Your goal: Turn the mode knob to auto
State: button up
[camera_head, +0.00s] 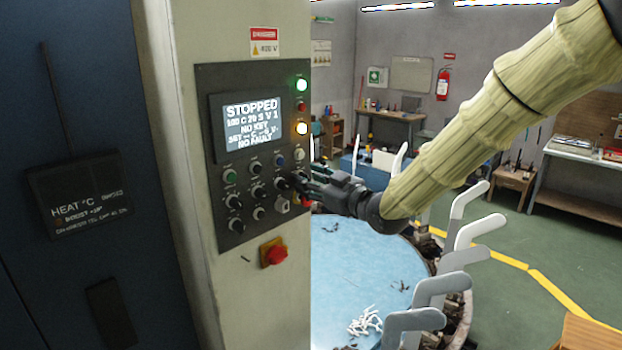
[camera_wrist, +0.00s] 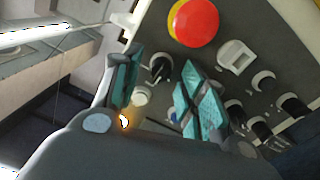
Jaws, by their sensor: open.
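The control panel (camera_head: 220,105) stands on a pale cabinet at the left in the head view, with several black knobs and buttons below its screen. Its labels are too small for me to tell which knob is the mode knob. My gripper (camera_head: 301,182) is at the panel's right edge. In the wrist view my gripper (camera_wrist: 157,78) is open, with its teal pads apart. A black knob (camera_wrist: 161,68) with a pale pointer shows between the fingers; contact cannot be told. The screen (camera_head: 252,124) reads "STOPPED", "NO KEY" and "NO FAULT".
A red mushroom button (camera_wrist: 193,22) and a pale key switch (camera_wrist: 237,57) are close to the fingers. A red rotary switch (camera_head: 273,252) sits below the panel. A round blue table (camera_head: 350,255) with upright pale sock forms (camera_head: 468,205) stands under my arm.

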grip_shut()
jog(key=shift+m, duration=0.3)
jog(key=m+b, duration=0.3)
jog(key=m, duration=0.5)
jog(key=shift+w+d+g, duration=0.1)
jog(key=shift+g, duration=0.2)
jog(key=shift+m, duration=0.3)
dwell(0.3)
grip_release()
